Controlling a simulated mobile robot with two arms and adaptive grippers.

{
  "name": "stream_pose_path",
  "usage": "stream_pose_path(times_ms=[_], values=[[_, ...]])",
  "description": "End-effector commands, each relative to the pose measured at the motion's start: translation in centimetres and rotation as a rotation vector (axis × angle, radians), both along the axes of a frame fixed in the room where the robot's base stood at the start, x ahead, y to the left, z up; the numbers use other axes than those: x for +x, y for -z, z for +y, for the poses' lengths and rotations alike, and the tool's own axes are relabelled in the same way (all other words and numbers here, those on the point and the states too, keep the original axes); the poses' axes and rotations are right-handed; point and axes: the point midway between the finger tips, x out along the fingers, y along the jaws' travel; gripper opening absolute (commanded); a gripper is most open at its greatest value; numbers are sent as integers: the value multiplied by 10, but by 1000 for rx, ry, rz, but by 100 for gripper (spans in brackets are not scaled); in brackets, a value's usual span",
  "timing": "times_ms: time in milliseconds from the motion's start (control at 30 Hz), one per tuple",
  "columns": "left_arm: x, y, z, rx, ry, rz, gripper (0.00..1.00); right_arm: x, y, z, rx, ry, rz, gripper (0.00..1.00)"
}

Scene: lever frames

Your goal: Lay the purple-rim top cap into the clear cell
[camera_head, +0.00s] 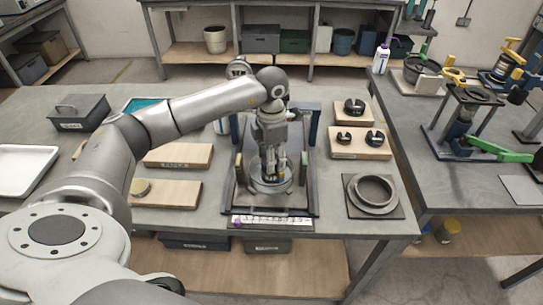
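The clear cell (257,187) is a low, see-through round vessel in a dark frame (308,195) at the middle of the bench. My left gripper (270,172) points straight down into the cell, its fingers within the rim. The fingers are small and overlap the cell, so I cannot tell whether they are open, shut or holding something. I cannot make out a purple-rimmed cap; it may be hidden by the gripper. A purple spot marks the label strip (270,221) at the frame's front. My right gripper is not in view.
Wooden boards with dark round parts (355,107) stand right of the frame. A grey ring (372,191) lies on a square plate nearby. Left are a board with a small round piece (140,187), another board (179,156) and a white tray (25,170).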

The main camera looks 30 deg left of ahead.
Motion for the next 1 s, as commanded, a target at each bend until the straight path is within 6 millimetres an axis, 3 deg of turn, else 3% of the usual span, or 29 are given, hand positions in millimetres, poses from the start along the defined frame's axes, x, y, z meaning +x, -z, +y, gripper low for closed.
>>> stream_pose_path(times_ms=[300, 333, 533, 867, 1000], values=[[-1, 2, 1, 3, -1, 4, 15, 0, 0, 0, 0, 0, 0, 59], [-1, 2, 1, 3, -1, 4, 49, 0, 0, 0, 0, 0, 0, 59], [-1, 2, 1, 3, 0, 5, 73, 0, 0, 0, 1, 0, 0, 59], [-1, 0, 0, 2, 0, 4, 73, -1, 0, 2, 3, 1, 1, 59], [0, -14, 0, 2, 0, 0, 73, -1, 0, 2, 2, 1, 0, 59]])
